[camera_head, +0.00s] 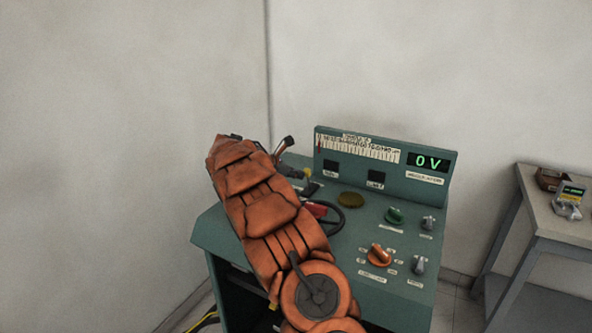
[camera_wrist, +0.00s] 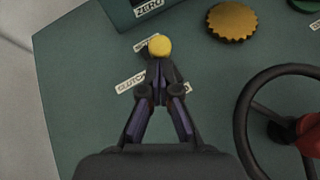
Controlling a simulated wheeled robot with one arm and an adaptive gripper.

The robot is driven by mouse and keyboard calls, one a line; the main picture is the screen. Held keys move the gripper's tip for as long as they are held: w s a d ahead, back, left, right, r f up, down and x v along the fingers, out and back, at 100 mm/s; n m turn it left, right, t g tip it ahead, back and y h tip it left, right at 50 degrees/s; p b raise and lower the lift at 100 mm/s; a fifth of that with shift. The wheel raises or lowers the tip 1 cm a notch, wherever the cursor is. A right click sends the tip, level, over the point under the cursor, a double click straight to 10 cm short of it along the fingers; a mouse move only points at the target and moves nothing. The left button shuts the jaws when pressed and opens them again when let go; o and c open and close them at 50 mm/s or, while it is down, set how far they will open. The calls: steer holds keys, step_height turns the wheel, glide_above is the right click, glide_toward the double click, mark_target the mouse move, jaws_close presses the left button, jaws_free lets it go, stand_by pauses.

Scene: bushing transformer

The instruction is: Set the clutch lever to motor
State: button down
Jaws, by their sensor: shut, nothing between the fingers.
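The clutch lever shows its round yellow knob (camera_wrist: 159,45) in the wrist view, just beyond my fingertips; the knob also shows in the head view (camera_head: 308,172), at the console's left back. The lever's shaft is mostly hidden by my fingers. My gripper (camera_wrist: 161,84) is shut and empty, close to the near side of the knob; I cannot tell whether it touches. A white label reading "CLUTCH" (camera_wrist: 131,82) is partly covered by my fingers. A smaller label (camera_wrist: 146,43) left of the knob is partly hidden and unreadable.
A black handwheel (camera_wrist: 246,112) with a red grip stands right of my gripper. A brass knob (camera_wrist: 232,22) lies beyond it. The green console (camera_head: 395,290) has a raised back panel with a "0 V" display (camera_head: 428,161). A side table (camera_head: 545,215) is at right.

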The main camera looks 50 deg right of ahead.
steer(key=w+d+r+p, duration=0.2)
steer(key=d+p, duration=0.4)
steer(key=d, duration=0.1)
steer(key=shift+d, duration=0.15)
stand_by(0.4)
stand_by(0.4)
steer(key=shift+p, duration=0.3)
steer(key=w+a+r+b, duration=0.1)
steer(key=w+a+r, duration=0.2)
steer(key=a+r, duration=0.4)
steer(key=shift+w+r+b, duration=0.2)
steer(key=shift+r+b, duration=0.15)
steer(key=shift+r, duration=1.5)
